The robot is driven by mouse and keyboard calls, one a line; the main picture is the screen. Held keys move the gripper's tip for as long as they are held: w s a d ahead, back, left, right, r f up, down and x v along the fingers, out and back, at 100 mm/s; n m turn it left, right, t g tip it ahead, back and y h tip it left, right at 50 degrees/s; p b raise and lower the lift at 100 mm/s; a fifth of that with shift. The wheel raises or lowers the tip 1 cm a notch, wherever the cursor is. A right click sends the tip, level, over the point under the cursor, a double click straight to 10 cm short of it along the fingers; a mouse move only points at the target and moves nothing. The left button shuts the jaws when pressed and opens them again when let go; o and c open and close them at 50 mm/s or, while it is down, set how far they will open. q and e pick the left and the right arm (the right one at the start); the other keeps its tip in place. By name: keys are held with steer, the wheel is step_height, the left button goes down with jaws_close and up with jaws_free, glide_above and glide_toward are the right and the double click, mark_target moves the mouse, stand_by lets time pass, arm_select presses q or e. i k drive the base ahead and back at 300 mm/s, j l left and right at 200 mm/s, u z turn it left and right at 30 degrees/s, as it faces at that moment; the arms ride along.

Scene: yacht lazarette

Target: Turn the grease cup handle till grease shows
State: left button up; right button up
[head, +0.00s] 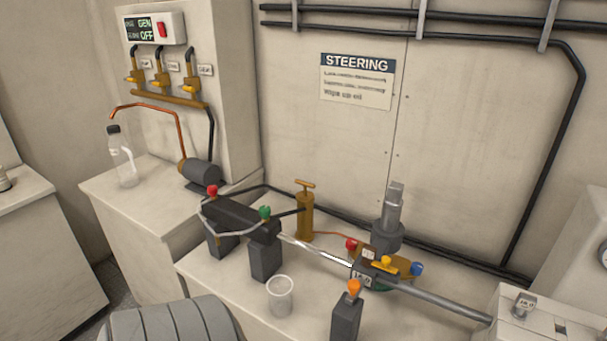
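The brass grease cup (305,217) stands upright on the bench against the back wall, just right of the dark steering cylinder. Its brass T-shaped handle (305,184) is on top, with the bar lying roughly left to right. A thin red-brown line (330,234) runs from its lower part to the right, towards the fittings around the steel rod. I cannot make out any grease at this size. Neither of my grippers is in view, and nothing touches the handle.
The dark cylinder (240,217) with red and green caps stands left of the cup. A clear beaker (280,296) and an orange-topped post (347,312) stand in front. The steel rod (440,302) crosses the bench to the right. A bottle (123,160) stands at left.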

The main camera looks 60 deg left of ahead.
mark_target(305, 185)
steer(key=u, duration=1.75)
steer(key=i+j+z, duration=0.2)
steer(key=j+z, duration=0.25)
steer(key=i+j+z, duration=0.1)
steer(key=j+z, duration=0.35)
steer(key=j, duration=0.2)
steer(key=j+z, duration=0.45)
steer(key=j, duration=0.15)
